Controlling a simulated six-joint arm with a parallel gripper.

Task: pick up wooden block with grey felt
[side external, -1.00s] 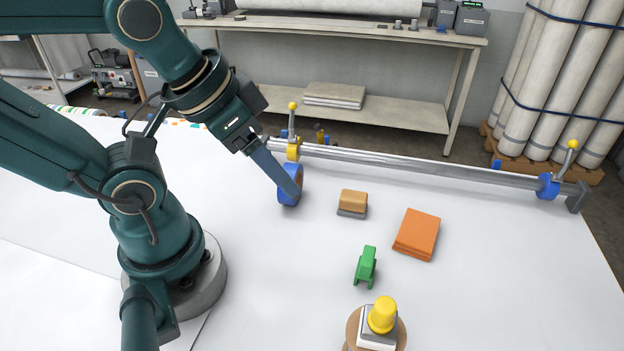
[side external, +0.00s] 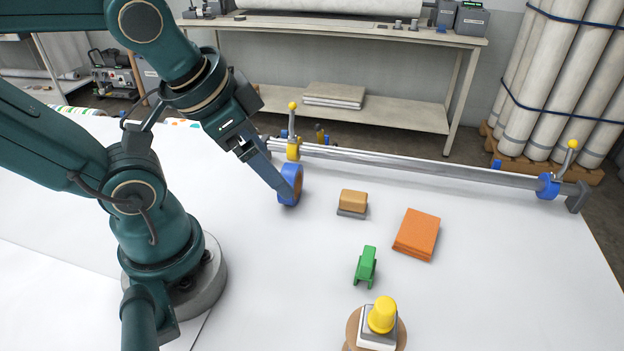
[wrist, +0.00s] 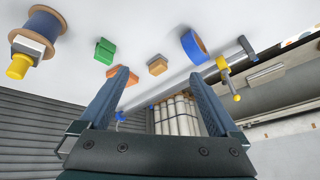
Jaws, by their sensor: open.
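The wooden block with grey felt (side external: 353,203) lies on the white table, tan wood on top and grey felt underneath. It also shows in the wrist view (wrist: 157,66), beyond and between my fingers. My gripper (side external: 283,190) is above the table to the left of the block, beside a blue tape roll (side external: 291,184) and apart from the block. In the wrist view my gripper (wrist: 160,85) has its two fingers spread wide with nothing between them.
An orange folded cloth (side external: 417,234) lies right of the block and a green object (side external: 366,266) in front of it. A yellow-capped item (side external: 382,315) stands on a spool at the front. A metal bar (side external: 420,166) runs along the back edge. White table around the block is clear.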

